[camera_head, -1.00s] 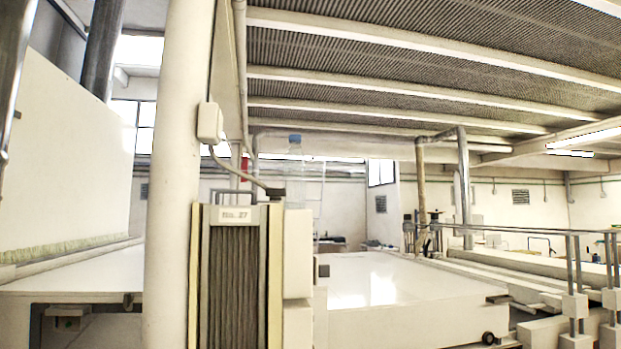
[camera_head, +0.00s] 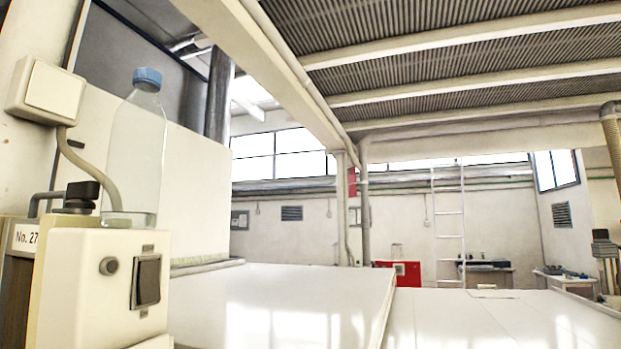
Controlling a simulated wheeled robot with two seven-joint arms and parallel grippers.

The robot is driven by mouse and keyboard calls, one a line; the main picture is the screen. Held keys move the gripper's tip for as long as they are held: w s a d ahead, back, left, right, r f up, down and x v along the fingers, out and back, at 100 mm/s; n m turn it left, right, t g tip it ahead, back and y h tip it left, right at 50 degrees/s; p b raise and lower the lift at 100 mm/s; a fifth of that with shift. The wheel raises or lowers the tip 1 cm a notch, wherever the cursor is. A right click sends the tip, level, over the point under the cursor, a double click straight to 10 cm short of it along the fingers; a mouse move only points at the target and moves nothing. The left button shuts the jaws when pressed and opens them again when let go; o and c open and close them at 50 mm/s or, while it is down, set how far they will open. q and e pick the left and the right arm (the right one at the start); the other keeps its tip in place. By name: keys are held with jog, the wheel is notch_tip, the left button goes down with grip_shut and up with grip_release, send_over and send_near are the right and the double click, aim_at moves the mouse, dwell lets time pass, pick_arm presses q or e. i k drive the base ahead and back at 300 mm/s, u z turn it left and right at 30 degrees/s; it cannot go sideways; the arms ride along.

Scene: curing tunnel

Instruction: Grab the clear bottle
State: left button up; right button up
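A clear bottle (camera_head: 140,150) with a blue cap stands upright on top of a cream control box (camera_head: 85,270) at the left of the head view. Its lower left side is partly behind a grey cable and a black knob. Neither of my grippers shows in the head view, and nothing is seen touching the bottle.
A cream switch box (camera_head: 45,92) with a cable hangs on a column left of the bottle. A black rocker switch (camera_head: 147,281) is on the control box front. A wide white table surface (camera_head: 270,300) lies to the right. A ladder (camera_head: 449,225) stands at the far wall.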

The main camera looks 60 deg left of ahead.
aim_at(131, 188)
jog(key=i, duration=0.9)
jog(key=u, duration=2.55)
